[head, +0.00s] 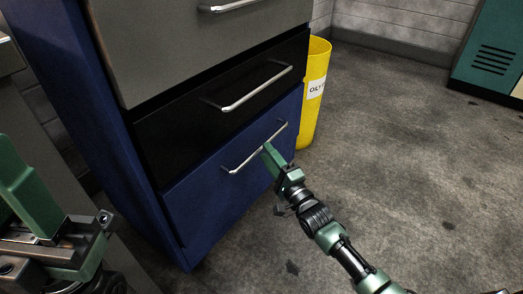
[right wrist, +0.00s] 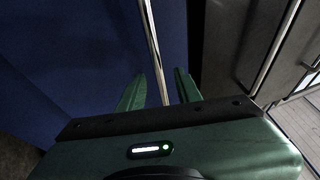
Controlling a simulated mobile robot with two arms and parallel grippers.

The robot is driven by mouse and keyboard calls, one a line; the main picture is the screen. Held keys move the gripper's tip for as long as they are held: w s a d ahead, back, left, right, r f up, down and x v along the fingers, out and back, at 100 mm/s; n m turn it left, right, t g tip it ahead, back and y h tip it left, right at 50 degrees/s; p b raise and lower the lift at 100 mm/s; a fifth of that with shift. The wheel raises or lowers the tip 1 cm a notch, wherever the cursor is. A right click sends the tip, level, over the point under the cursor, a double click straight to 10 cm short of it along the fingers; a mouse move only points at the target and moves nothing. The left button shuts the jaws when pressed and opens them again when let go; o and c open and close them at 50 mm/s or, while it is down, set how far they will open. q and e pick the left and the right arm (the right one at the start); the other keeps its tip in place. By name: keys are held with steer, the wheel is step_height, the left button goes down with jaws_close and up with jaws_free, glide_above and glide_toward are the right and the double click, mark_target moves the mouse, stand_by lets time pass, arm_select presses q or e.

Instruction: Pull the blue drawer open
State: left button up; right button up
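The blue drawer (head: 213,205) is the lowest drawer of the cabinet and looks closed, roughly in line with the fronts above. Its silver bar handle (head: 240,163) runs along the upper part of the front. My right gripper (head: 268,152) is at the handle, right of its middle. In the right wrist view the handle (right wrist: 154,52) passes between my two green fingers (right wrist: 160,92), with a gap visible on each side, so the gripper is open around it. My left gripper (head: 62,222) is partly in view at the lower left, away from the drawer; its opening is unclear.
A black drawer (head: 190,125) and a grey drawer (head: 180,45) with similar handles are above. A yellow bin (head: 315,95) stands behind the cabinet's right side. A green locker (head: 490,55) is at the far right. The floor (head: 420,150) to the right is clear.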

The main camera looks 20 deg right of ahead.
steer(key=shift+b+x, duration=0.6)
steer(key=shift+x, duration=1.4)
steer(key=shift+f, duration=0.1)
jaws_close()
